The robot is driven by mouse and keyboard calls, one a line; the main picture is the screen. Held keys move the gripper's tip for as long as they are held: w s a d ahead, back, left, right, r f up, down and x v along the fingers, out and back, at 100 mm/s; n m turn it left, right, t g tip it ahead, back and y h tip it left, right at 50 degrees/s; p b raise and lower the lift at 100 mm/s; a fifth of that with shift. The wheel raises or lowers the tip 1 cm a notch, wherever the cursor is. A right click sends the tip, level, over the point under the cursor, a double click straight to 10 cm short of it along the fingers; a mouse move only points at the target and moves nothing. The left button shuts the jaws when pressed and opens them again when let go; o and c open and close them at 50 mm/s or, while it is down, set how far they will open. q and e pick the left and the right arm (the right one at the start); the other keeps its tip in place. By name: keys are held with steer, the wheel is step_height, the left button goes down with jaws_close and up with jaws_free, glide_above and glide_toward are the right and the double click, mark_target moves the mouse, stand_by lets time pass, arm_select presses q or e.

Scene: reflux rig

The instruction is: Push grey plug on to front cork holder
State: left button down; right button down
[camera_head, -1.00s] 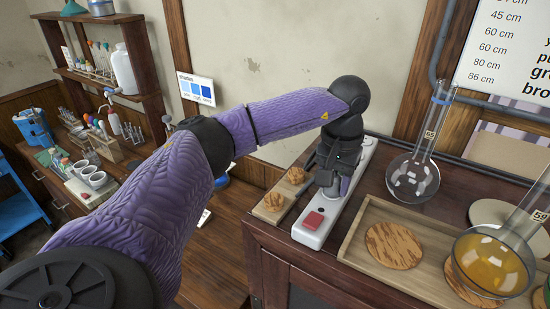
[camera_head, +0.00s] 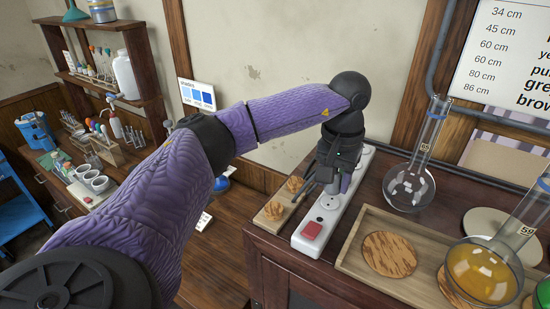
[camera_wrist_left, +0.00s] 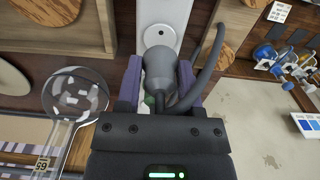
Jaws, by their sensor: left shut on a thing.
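My left gripper (camera_head: 336,183) is over the white power strip (camera_head: 325,222) at the table's left side. In the left wrist view its purple fingers (camera_wrist_left: 160,88) are shut on the grey plug (camera_wrist_left: 159,66), with the plug's cable (camera_wrist_left: 207,68) looping to the right. A round socket (camera_wrist_left: 160,37) of the strip shows just beyond the plug. I cannot tell whether the plug touches the strip. A pale wooden holder (camera_head: 262,222) with two corks, a near one (camera_head: 274,210) and a far one (camera_head: 294,184), lies left of the strip. My right gripper is not in view.
A red switch (camera_head: 312,230) is at the strip's near end. To the right are a wooden tray (camera_head: 352,258) with cork mats, a clear round flask (camera_head: 409,188) and a flask of amber liquid (camera_head: 483,276). The table's left edge is close to the cork holder.

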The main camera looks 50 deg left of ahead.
arm_select(q)
steer(key=shift+r+p, duration=1.1)
steer(key=shift+r, duration=0.3)
